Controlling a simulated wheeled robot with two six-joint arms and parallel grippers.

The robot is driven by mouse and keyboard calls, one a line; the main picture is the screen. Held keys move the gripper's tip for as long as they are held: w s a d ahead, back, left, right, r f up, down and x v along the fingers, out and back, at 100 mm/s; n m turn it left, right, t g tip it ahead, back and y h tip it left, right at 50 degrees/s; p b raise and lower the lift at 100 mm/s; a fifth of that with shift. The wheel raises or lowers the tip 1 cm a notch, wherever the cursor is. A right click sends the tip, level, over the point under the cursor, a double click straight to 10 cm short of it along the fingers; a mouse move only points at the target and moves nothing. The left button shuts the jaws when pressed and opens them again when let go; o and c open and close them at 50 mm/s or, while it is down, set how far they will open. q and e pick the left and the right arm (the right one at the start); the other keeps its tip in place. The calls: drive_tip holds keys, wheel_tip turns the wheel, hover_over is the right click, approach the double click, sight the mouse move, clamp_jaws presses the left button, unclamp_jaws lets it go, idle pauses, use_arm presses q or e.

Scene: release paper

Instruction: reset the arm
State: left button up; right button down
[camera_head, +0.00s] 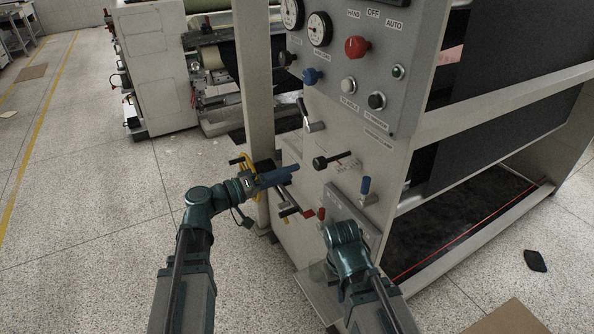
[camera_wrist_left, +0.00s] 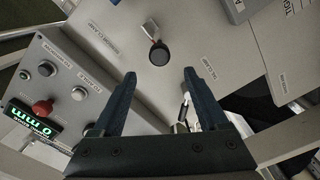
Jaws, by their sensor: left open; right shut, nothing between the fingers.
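My left gripper (camera_head: 293,169) is open and empty in front of the side of the grey machine (camera_head: 300,155). In the left wrist view its two dark fingers (camera_wrist_left: 160,78) stand wide apart. A lever with a round black knob (camera_wrist_left: 158,53) lies beyond and between the fingertips, apart from them. In the head view a black-knobbed lever (camera_head: 320,163) sticks out just right of the left fingertips. My right arm reaches up from the lower right to a bent joint close to the machine's lower side. Its gripper is hidden.
The control panel has a red knob (camera_head: 357,47), gauges and several buttons.

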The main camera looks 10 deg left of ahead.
use_arm(q)
drive_tip(key=shift+s+a, duration=0.1)
drive_tip(key=shift+a, duration=0.05)
idle(0.3)
drive_tip(key=s+d+f+m+g+y+p, duration=0.3)
drive_tip(key=s+d+f+g+y+p, duration=0.15)
drive_tip(key=s+d+f+g, duration=0.45)
drive_tip(key=s+a+f+g+y+p, duration=0.1)
drive_tip(key=s+a+y+p, duration=0.1)
drive_tip(key=s+y, duration=0.3)
drive_tip(key=s+a+f+m+g+y+p, duration=0.1)
drive_tip(key=s+a+f+y+p, duration=0.1)
drive_tip(key=y, duration=0.4)
drive_tip(key=s+p, duration=0.1)
drive_tip(key=s, duration=0.1)
drive_tip(key=shift+s, duration=0.4)
drive_tip(key=shift+d, duration=0.1)
idle(0.6)
